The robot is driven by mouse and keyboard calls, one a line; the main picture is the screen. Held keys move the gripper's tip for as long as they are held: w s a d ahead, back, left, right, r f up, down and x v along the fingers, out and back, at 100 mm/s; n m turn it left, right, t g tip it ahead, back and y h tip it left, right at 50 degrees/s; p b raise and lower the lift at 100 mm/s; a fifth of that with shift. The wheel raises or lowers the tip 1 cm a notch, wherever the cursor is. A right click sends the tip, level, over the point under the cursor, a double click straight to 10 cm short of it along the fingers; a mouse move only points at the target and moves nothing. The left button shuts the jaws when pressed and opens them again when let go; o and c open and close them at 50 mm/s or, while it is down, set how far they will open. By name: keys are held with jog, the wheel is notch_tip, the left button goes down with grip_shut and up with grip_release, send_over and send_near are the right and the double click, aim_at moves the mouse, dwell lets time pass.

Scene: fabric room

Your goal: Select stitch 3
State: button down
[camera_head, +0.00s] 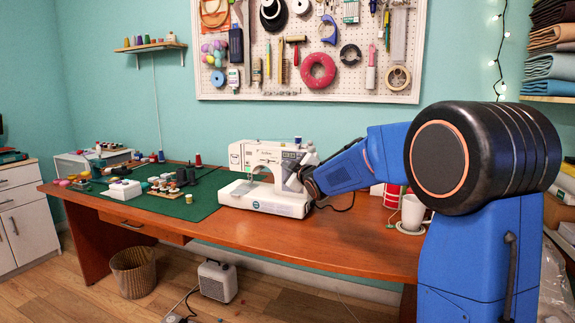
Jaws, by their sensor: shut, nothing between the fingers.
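The white sewing machine (262,152) stands upright on the wooden table, partly on the green mat. Its right end is covered by the end of my blue and black arm. My gripper (303,174) is at the right side of the machine, against its column in the picture; it is shut and holds nothing. Its fingers are small and mostly hidden, and I cannot tell whether they touch the machine. The stitch selector and its numbers are too small or hidden to read.
The wooden table (345,235) is bare in front of the machine. A white mug (412,212) and a red-and-white container (393,195) stand near my arm. The green mat (140,203) holds spools and a white box. A pegboard (335,85) with tools hangs behind.

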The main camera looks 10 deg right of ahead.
jog(key=shift+w+d, duration=0.15)
jog(key=shift+w, duration=0.05)
dwell(0.4)
jog(key=shift+s, duration=0.15)
jog(key=shift+s+a, duration=0.4)
jog(key=shift+s, duration=0.05)
jog(key=shift+w+d, duration=0.1)
jog(key=shift+w, duration=0.05)
dwell(0.3)
jog(key=shift+w+d, duration=0.15)
jog(key=shift+w, duration=0.1)
dwell(1.2)
jog(key=shift+s+a, duration=0.25)
jog(key=shift+s, duration=0.1)
jog(key=shift+s+a, duration=0.75)
jog(key=shift+s, duration=0.3)
jog(key=shift+s+a, duration=0.75)
jog(key=shift+s, duration=0.25)
